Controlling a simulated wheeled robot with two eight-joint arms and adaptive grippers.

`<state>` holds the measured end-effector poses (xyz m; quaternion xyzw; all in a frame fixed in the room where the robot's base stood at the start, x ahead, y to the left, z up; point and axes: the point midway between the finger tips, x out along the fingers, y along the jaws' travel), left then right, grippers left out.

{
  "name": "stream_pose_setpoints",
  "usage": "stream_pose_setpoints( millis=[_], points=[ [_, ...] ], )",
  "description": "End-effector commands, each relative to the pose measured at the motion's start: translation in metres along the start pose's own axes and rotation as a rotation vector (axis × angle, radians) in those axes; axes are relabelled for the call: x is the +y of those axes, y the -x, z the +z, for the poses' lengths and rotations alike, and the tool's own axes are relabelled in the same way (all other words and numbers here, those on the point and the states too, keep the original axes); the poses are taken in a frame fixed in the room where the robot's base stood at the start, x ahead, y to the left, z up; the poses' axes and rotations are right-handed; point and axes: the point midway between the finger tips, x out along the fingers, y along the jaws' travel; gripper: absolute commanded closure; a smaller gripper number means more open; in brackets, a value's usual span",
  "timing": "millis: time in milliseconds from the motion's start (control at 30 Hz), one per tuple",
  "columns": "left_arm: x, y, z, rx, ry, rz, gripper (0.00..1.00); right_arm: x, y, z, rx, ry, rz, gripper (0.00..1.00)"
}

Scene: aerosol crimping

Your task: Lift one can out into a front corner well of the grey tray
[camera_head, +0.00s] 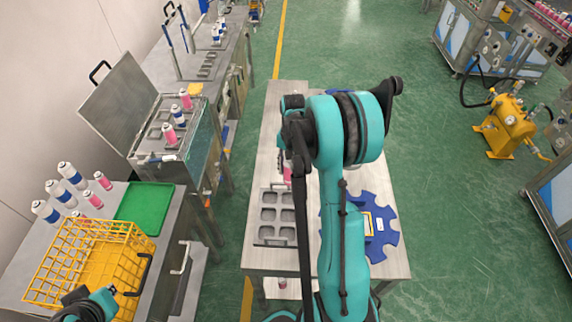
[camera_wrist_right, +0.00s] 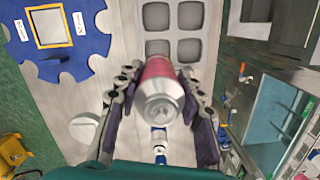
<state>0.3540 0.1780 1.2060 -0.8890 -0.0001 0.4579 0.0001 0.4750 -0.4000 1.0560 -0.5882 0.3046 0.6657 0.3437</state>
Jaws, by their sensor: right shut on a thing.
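A pink can with a silver end (camera_wrist_right: 160,92) is held between the two fingers of my right gripper (camera_wrist_right: 158,76) in the right wrist view. In the head view only a sliver of this pink can (camera_head: 287,174) shows beside my right arm, which hides most of the gripper. The grey tray (camera_head: 258,222) lies on the middle table, with empty square wells in view. The held can is close to one end of the tray (camera_wrist_right: 174,33). My left gripper (camera_head: 92,306) is at the bottom left by the yellow basket; its fingers are not clear.
A blue notched plate (camera_head: 385,242) lies right of the tray, partly behind my arm. On the left table are a yellow wire basket (camera_head: 88,262), a green tray (camera_head: 146,207) and several cans (camera_head: 72,176). An open-lidded machine (camera_head: 165,135) holding pink cans stands behind.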

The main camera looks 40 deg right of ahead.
Motion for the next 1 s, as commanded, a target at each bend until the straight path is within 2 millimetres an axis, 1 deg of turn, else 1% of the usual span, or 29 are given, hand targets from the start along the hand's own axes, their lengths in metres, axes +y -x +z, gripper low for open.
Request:
stream_pose_setpoints(
  millis=[467, 1000],
  points=[
    [0.000, -0.024, 0.017, 0.000, 0.000, 0.000, 1.00, 0.000, -0.046, -0.006, 0.000, 0.001, 0.000, 0.91],
    [0.000, -0.065, 0.046, 0.000, 0.000, 0.000, 1.00, 0.000, -0.104, -0.013, 0.000, 0.001, 0.000, 0.91]
  ],
)
